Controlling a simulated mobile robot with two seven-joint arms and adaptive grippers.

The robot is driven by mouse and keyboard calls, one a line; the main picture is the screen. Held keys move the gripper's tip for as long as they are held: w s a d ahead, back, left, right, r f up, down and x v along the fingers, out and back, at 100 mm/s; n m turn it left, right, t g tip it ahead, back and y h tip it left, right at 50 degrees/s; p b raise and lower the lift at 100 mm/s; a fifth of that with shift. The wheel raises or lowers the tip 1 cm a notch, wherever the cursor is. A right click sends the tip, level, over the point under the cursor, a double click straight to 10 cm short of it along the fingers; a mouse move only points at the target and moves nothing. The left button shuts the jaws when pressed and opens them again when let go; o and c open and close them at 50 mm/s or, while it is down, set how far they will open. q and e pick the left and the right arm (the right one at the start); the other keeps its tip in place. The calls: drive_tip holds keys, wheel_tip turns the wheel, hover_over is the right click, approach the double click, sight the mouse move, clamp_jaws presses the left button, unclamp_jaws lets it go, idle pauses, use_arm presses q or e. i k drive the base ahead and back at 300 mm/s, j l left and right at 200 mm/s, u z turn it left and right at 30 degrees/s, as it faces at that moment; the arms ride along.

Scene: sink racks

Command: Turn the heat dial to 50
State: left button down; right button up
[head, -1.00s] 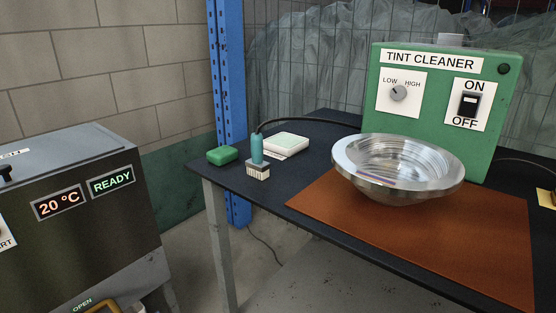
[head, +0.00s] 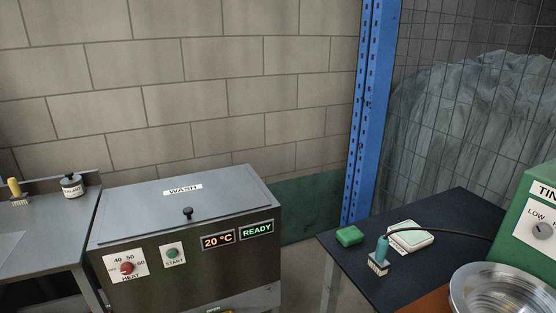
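The heat dial (head: 127,268) is a red knob on a white plate at the left of the wash machine's front. The pointer's exact setting is too small to tell. The wash machine (head: 150,225) is a dark metal box with a grey lid. Its temperature display (head: 218,240) reads 20 °C and its other display (head: 257,230) reads READY. A green START button (head: 172,253) sits right of the dial. Neither of my grippers is in view.
A grey table (head: 45,240) at the left holds a sealant pot (head: 72,185) and a brush (head: 17,192).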

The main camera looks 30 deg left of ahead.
sight(126, 268)
drive_tip(key=u, duration=1.95)
